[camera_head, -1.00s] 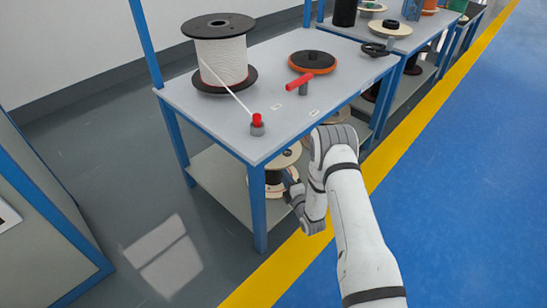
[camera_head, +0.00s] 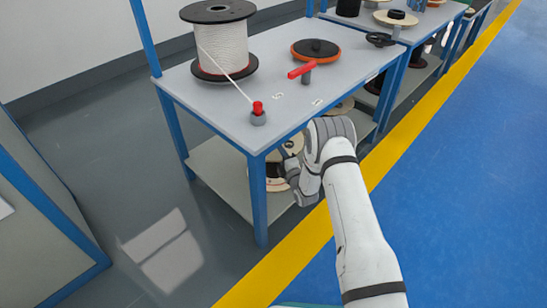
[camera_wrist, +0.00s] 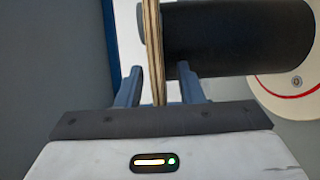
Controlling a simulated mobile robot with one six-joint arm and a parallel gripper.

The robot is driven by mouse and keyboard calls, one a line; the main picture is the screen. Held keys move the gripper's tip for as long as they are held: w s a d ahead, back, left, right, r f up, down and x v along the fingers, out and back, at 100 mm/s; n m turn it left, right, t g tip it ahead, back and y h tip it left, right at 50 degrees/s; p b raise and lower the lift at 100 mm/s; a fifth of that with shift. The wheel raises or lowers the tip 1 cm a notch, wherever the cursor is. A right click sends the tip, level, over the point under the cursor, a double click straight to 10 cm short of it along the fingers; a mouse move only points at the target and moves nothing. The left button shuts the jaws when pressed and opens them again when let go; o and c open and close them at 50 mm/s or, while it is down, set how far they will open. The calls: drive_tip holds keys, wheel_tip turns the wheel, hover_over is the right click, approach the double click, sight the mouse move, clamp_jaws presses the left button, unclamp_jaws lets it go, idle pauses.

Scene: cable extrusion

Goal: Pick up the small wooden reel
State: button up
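The small wooden reel (camera_head: 274,184) stands on the lower shelf of the near table, partly hidden behind the table leg and my arm. In the wrist view its plywood flange (camera_wrist: 153,45) shows edge-on, with a dark wound core (camera_wrist: 240,38) to the right and the other pale flange (camera_wrist: 295,98) with a red ring at the right edge. My gripper (camera_wrist: 160,72) has one finger on each side of the plywood flange. A gap shows beside the flange, so the fingers look open around its edge. In the head view my gripper (camera_head: 292,165) is at the reel, partly hidden.
The tabletop (camera_head: 215,108) is above the shelf, and a blue leg (camera_head: 257,200) stands close left of my gripper. A large white-rope reel (camera_head: 222,45), an orange disc (camera_head: 316,50) and a red-handled tool (camera_head: 303,71) are on top. Blue floor is free at right.

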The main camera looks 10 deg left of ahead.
clamp_jaws()
idle(1.2)
